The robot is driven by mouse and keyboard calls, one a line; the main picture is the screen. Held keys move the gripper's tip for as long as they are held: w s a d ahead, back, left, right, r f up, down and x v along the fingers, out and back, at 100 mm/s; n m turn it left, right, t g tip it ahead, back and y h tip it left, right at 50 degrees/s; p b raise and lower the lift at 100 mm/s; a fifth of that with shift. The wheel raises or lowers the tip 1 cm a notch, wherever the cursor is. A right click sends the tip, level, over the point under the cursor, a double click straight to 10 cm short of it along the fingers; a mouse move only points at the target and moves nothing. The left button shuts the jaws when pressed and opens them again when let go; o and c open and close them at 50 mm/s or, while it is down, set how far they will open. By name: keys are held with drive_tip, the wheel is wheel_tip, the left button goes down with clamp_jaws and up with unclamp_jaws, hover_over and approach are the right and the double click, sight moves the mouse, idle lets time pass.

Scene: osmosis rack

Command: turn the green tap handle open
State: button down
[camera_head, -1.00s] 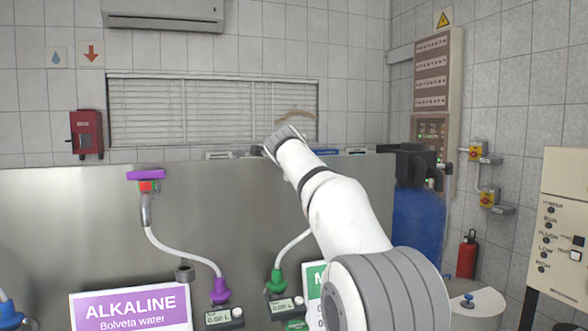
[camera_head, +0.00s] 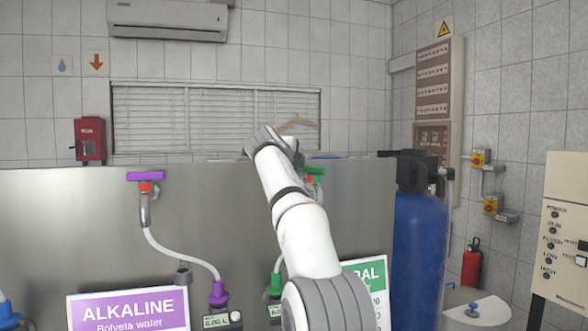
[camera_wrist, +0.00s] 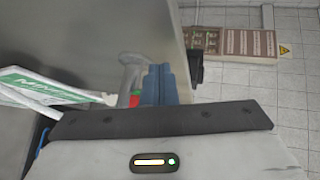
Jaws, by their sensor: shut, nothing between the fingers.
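The green tap handle (camera_head: 315,171) shows just right of my forearm, on top of a small red part near the upper edge of the steel panel (camera_head: 80,220). The blue-grey fingers are shut and empty. I cannot tell whether they touch the tap.
A purple tap handle (camera_head: 146,176) with a white hose is on the left of the panel, above the ALKALINE sign (camera_head: 128,310). A green sign (camera_head: 370,278) is partly behind my arm. A blue tank (camera_head: 418,250) stands right of the panel.

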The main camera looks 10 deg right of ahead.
drive_tip(key=shift+w+d, duration=0.35)
drive_tip(key=shift+w, duration=0.1)
idle(2.0)
idle(0.9)
